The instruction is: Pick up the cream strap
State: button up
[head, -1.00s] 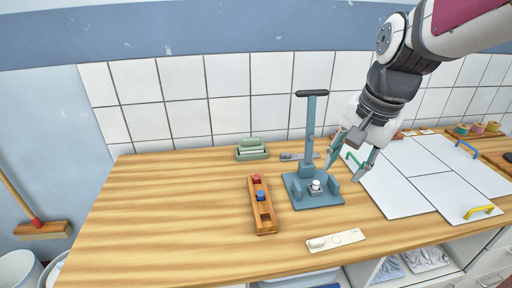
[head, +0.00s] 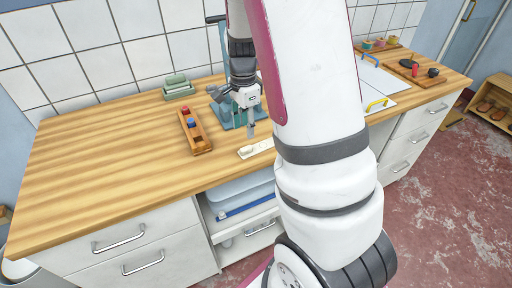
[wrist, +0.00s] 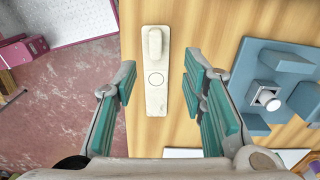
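The cream strap (head: 255,149) lies flat on the wooden worktop near its front edge, partly hidden behind my arm in the head view. In the wrist view the strap (wrist: 155,92) runs away from me, with a raised rounded block at its far end and a ring mark near its middle. My gripper (head: 238,118) is over the worktop by the strap. In the wrist view my gripper (wrist: 160,75) is open and empty, its teal-padded fingers on either side of the strap with gaps. It appears to be above the strap; the exact height is unclear.
A blue press stand (wrist: 254,95) with a white knob stands close to the right of the strap in the wrist view. A wooden tray (head: 195,131) with red and blue pieces lies to the left. Green blocks (head: 177,85) sit farther back. The worktop's left part is clear.

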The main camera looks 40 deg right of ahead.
aim_at(248, 147)
notch_tip(248, 147, down, 3)
jog(key=shift+r, duration=0.15)
jog(key=shift+s+f+p, duration=0.15)
jog(key=shift+s+f, duration=0.05)
jog(key=shift+f, duration=1.1)
jog(key=shift+s+f+p, duration=0.15)
jog(key=shift+f, duration=1.15)
grip_shut()
